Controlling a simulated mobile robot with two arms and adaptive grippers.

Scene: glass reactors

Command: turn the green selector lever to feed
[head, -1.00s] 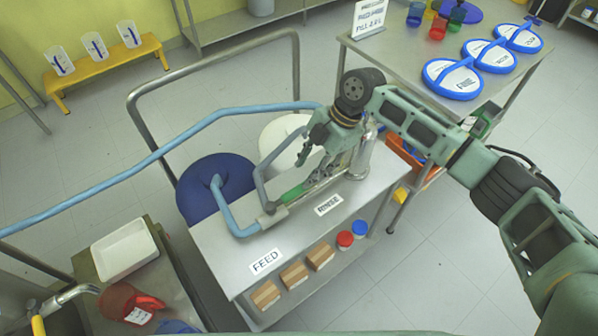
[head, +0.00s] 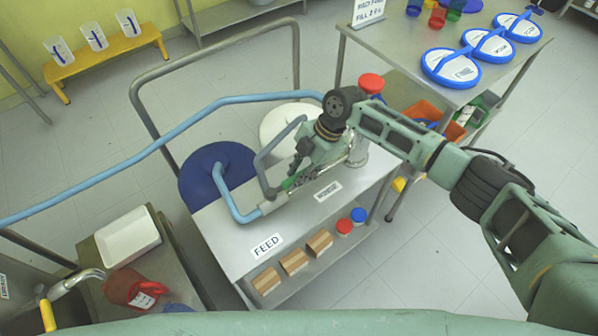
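The green selector lever (head: 288,183) sits at the grey pipe fitting on the steel cart top. Only a short green piece shows beside the fitting; my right gripper hides the rest. The FEED label (head: 267,245) lies on the near left part of the cart top, and the second label (head: 328,191), apparently RINSE, lies to the right of the fitting. My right gripper (head: 298,180) is low over the cart top, at the lever. Its fingers are partly hidden, and I cannot tell whether they touch or grip the lever. My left gripper is not in view.
Blue pipe (head: 150,160) and grey pipe (head: 262,165) run to the fitting. A blue drum (head: 215,165) and a white drum (head: 290,122) stand behind the cart. Wooden blocks (head: 294,261) and red and blue lidded jars (head: 344,227) are on the lower shelf.

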